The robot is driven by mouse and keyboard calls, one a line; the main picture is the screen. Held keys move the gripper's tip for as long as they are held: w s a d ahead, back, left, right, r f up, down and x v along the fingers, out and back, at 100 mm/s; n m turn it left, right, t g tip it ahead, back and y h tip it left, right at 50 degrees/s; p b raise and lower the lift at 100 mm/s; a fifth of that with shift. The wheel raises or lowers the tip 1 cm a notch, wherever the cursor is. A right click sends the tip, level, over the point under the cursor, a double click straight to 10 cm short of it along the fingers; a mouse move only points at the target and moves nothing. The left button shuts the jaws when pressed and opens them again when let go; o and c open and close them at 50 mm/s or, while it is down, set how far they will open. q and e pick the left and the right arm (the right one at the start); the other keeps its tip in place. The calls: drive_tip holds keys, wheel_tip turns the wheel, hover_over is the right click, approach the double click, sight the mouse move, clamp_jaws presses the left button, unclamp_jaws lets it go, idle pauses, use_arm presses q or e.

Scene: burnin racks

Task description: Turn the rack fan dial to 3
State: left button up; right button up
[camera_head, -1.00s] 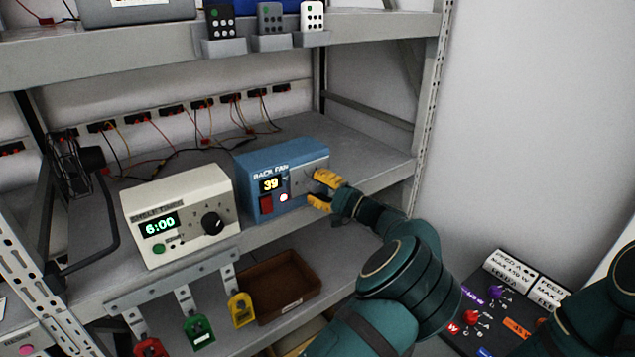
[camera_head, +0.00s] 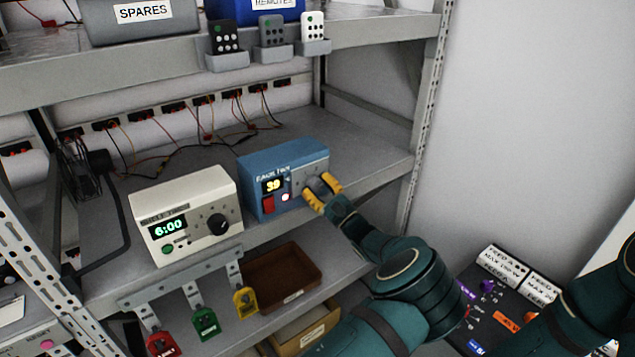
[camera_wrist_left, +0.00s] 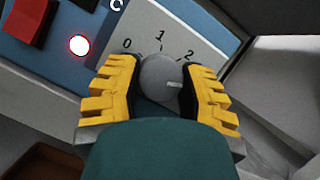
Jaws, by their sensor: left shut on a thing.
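The blue rack fan box (camera_head: 250,172) stands on the middle shelf, with a lit "39" display, a red switch and a glowing lamp. Its round grey dial (camera_head: 315,187) is at the right of its front. My left gripper (camera_head: 323,192) is shut on the dial, one yellow finger on each side. In the left wrist view the dial (camera_wrist_left: 160,74) sits between the fingers (camera_wrist_left: 163,88). The labels 0, 1 and 2 show above it. Its white mark points right, clockwise past the 2. A finger covers the panel there, so no 3 shows. My right gripper is out of view.
A white timer box (camera_head: 160,196) reading 6:00 stands left of the fan box. Below are a brown tray (camera_head: 306,284) and red, green and yellow tags (camera_head: 245,301). A dark control panel (camera_head: 490,325) lies at lower right. Remotes (camera_head: 272,33) hang above.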

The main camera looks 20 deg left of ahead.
use_arm(q)
drive_tip(key=shift+a+r+m+t, duration=0.1)
drive_tip(key=shift+m+t, duration=0.3)
drive_tip(key=shift+m, duration=0.3)
drive_tip(key=shift+p, duration=0.3)
drive_tip(key=o, duration=1.2)
drive_tip(key=shift+h, duration=0.3)
drive_tip(key=v, duration=1.2)
